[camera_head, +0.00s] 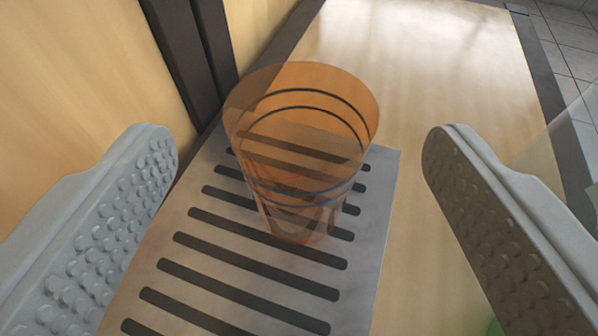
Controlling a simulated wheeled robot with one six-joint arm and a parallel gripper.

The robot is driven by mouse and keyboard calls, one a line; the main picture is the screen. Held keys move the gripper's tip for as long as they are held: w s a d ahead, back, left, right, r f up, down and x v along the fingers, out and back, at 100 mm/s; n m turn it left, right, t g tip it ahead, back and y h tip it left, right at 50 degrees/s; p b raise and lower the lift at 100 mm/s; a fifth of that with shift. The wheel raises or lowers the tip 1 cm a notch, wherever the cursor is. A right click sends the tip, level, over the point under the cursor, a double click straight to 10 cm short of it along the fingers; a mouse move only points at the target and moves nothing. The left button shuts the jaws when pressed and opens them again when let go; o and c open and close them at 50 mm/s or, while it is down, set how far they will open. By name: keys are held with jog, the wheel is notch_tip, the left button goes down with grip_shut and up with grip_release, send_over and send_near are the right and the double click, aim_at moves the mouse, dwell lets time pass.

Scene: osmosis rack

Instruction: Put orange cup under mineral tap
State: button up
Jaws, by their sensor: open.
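The orange cup (303,150) is see-through and stands upright on a grey slotted drip tray (372,240) near the middle of the view. My gripper (303,145) is open, with one bumpy grey finger on the left and the other on the right. The cup lies between and a little beyond the fingers, with a clear gap on both sides. Neither finger visibly touches it. The mineral tap is not in view.
A light wooden panel (85,60) with dark upright strips (185,50) rises at the left, close to the tray. A tiled floor (570,45) shows at the top right.

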jog(key=shift+v, duration=2.6)
jog(key=w+d+r+t+y, duration=0.1)
jog(key=d+r, duration=0.5)
jog(key=r, duration=0.4)
jog(key=w+d+r+y, duration=0.1)
jog(key=d+r+y, duration=0.1)
jog(key=d+r, duration=0.6)
jog(key=w+d+r+t+y, duration=0.15)
jog(key=d+r, duration=0.35)
jog(key=r, duration=0.6)
jog(key=s+d+r+h, duration=0.2)
jog(key=s+d+r, duration=0.5)
jog(key=s+d, duration=0.3)
jog(key=s+d+r+h, duration=0.1)
jog(key=s+d+r, duration=0.5)
jog(key=s+d, duration=0.4)
jog(key=shift+s+d+r+n+h, duration=0.15)
jog(key=shift+d+r+n+h, duration=0.15)
jog(key=shift+r+h, duration=0.1)
jog(key=shift+c, duration=0.5)
